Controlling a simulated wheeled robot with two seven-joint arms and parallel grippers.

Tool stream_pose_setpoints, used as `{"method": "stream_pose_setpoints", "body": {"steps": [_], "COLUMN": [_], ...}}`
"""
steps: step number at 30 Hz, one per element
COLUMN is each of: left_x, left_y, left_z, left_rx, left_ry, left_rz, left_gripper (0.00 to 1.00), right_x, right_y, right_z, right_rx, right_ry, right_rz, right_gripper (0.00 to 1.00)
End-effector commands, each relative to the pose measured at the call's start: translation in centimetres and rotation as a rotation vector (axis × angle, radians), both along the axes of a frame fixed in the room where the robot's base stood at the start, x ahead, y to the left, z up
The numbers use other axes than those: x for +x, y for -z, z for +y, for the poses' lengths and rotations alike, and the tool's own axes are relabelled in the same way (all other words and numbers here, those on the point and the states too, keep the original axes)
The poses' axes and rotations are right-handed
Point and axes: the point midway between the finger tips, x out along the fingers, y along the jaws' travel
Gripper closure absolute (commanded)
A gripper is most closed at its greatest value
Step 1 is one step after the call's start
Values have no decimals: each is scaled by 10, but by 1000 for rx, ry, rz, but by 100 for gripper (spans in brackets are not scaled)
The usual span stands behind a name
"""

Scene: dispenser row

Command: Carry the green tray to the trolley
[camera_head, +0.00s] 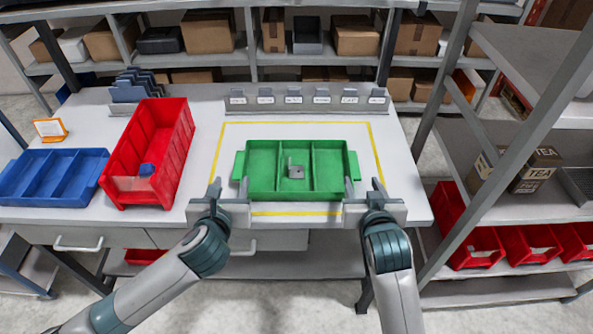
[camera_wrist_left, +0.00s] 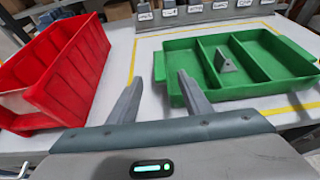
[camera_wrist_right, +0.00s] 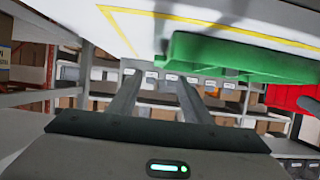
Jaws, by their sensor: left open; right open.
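The green tray (camera_head: 262,172) lies flat on the white table inside a yellow outline. It has three compartments and a tab handle on each side. A small grey metal part (camera_head: 296,171) sits in its middle compartment. My left gripper (camera_head: 229,188) is open and empty at the tray's near left corner, short of the left handle (camera_wrist_left: 159,68). My right gripper (camera_head: 364,186) is open and empty at the near right corner, close to the right handle (camera_head: 353,165). The tray's green side also shows in the right wrist view (camera_wrist_right: 220,55). I cannot identify the trolley for certain.
A red bin (camera_head: 122,185) and a blue divided tray (camera_head: 50,177) stand left on the table. A grey labelled rack (camera_head: 305,104) runs along the back. A shelf unit (camera_head: 500,160) stands close on the right. A grey shelf frame (camera_head: 22,272) shows at lower left.

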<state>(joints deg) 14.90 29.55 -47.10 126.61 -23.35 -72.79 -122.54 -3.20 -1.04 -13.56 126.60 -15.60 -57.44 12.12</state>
Motion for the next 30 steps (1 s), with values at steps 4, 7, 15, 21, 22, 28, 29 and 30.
{"method": "stream_pose_setpoints", "body": {"steps": [4, 7, 15, 21, 22, 28, 29, 30], "left_x": [24, 39, 80, 103, 105, 114, 115, 115], "left_y": [10, 16, 33, 43, 44, 47, 47, 48], "left_z": [1, 0, 0, 0, 0, 1, 0, 0], "left_rx": [1, 0, 0, -1, -1, -1, -1, -1], "left_ry": [-3, -2, -2, -1, -1, -1, -1, 0], "left_rz": [2, 1, 2, 2, 2, 1, 1, 1], "left_gripper": [55, 55, 55, 55, 55, 55, 55, 55], "right_x": [24, 39, 80, 103, 105, 114, 115, 115], "right_y": [10, 16, 33, 42, 43, 47, 47, 47], "right_z": [0, -1, -1, -1, -1, -1, -1, -1], "right_rx": [0, -1, -2, 0, 0, 0, 0, 0], "right_ry": [1, 1, 1, 1, 1, 1, 1, 1], "right_rz": [0, 0, 1, 0, 0, 0, 0, -1], "right_gripper": [55, 55, 55, 55, 55, 55, 55, 55]}}
